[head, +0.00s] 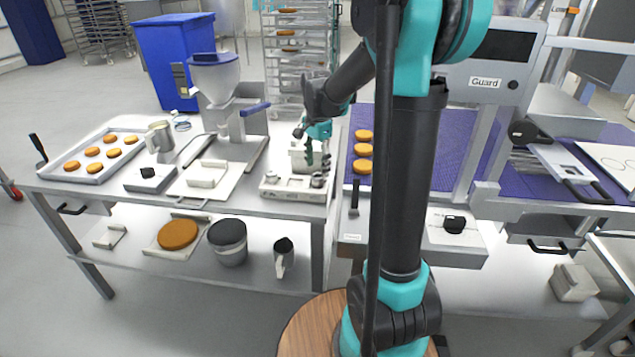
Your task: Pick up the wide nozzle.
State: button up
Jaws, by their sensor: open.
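My gripper (314,153) points down over a white holder board (290,191) on the metal table. Its fingers are open, just above or among the small parts at the back right of the board. Several small grey metal pieces sit on the board; one squat round piece (318,180) at the front right looks like a nozzle. I cannot tell for certain which piece is the wide nozzle. My fingers partly hide the parts behind them, and contact cannot be made out.
Left of the board stand a filling machine (215,85), a white tray (207,174), a metal jug (159,138) and a baking tray of brown rounds (72,177). A purple conveyor (420,150) with more rounds lies to the right. A rack (290,60) stands behind.

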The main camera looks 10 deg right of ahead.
aim_at(317, 176)
jog(key=shift+f, duration=2)
jog(key=shift+c, duration=0.2)
jog(key=c, duration=1.2)
